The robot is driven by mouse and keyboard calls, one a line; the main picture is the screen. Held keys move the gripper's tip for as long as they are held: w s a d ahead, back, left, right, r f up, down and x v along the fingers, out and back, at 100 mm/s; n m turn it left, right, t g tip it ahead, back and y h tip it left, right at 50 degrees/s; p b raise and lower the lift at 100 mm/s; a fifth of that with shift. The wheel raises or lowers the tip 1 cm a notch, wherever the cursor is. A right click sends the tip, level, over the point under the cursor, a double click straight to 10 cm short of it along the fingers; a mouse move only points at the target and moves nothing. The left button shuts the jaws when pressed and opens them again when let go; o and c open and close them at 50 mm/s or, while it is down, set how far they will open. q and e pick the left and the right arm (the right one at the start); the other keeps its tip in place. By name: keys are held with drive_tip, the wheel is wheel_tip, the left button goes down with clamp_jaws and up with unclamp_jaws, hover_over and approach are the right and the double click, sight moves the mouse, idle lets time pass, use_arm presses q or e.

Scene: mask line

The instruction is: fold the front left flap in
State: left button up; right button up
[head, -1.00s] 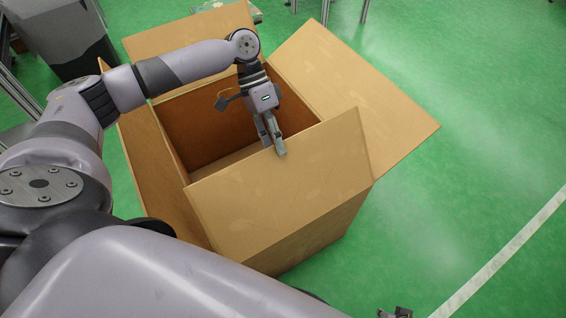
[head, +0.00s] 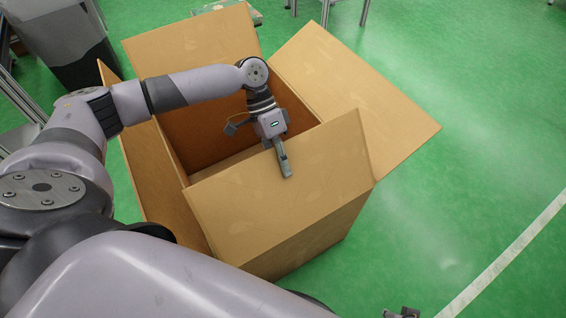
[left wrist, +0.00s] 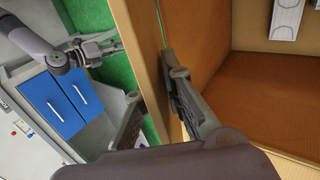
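A large open cardboard box stands on the floor in the head view. Its near flap (head: 250,205) stands up and leans outward toward me. My left gripper (head: 279,158) is at the top edge of this flap, pointing down. One finger shows on the flap's near face; the other is hidden in the head view. In the left wrist view the flap's edge (left wrist: 143,50) runs between the two spread fingers (left wrist: 152,108), close to the finger on the box's inner side. I cannot tell whether they touch. My right gripper (head: 402,313) shows at the bottom edge, and appears open in the wrist view.
The left flap (head: 160,175), back flap (head: 190,45) and right flap (head: 365,95) stand open. A white item (left wrist: 287,18) shows at the wrist view's top right. A grey bin (head: 65,40) stands behind left. Green floor is clear at right.

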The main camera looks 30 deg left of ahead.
use_arm(q)
clamp_jaws()
drive_tip(key=shift+a, duration=0.1)
idle(0.4)
